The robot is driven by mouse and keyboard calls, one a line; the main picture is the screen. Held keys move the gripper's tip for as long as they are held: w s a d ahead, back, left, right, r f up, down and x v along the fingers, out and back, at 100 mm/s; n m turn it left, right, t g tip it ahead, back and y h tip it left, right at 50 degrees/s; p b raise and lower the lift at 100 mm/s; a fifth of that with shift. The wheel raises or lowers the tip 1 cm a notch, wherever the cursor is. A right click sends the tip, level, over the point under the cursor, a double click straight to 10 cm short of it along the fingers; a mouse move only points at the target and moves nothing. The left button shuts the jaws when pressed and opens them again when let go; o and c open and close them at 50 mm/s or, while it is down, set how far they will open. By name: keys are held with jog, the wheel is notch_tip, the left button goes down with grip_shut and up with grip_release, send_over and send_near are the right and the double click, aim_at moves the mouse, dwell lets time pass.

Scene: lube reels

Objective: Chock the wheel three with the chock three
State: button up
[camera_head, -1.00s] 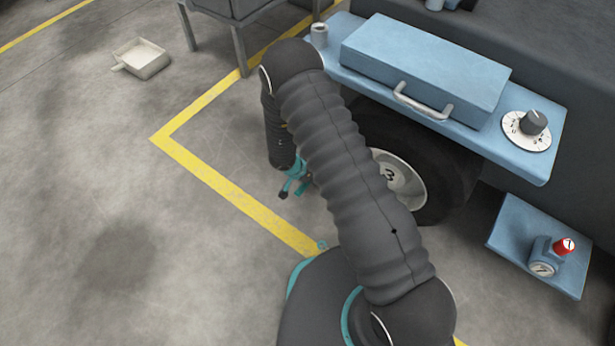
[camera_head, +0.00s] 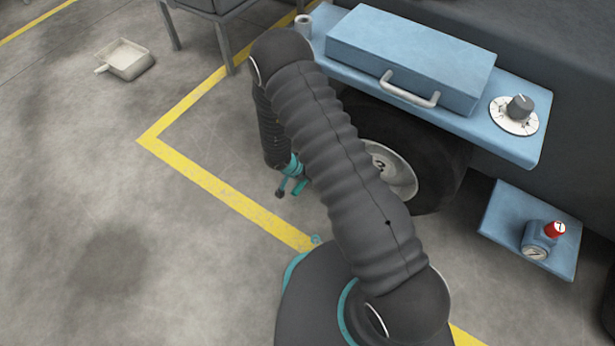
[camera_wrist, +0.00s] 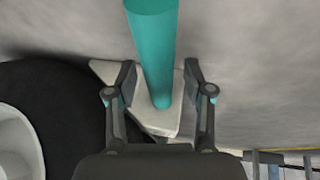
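The wheel (camera_head: 440,165) is dark with a pale hub bearing what looks like a 3, under the blue shelf in the head view. It fills the left of the wrist view (camera_wrist: 62,100). A pale wedge-shaped chock (camera_wrist: 105,70) with a teal upright handle (camera_wrist: 152,40) lies on the floor beside the tyre; I cannot tell whether they touch. My gripper (camera_wrist: 160,72) is partly open, one finger on each side of the handle, with narrow gaps showing. In the head view my gripper (camera_head: 291,190) is low, left of the wheel. The chock's number is not visible.
A blue shelf (camera_head: 530,150) with a handled box (camera_head: 410,60) and a dial (camera_head: 517,112) overhangs the wheel. A lower blue plate (camera_head: 500,215) carries a gauge. A pale tray (camera_head: 125,60) lies far left. The floor left of the yellow line (camera_head: 210,185) is mostly clear.

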jog(key=v, duration=1.2)
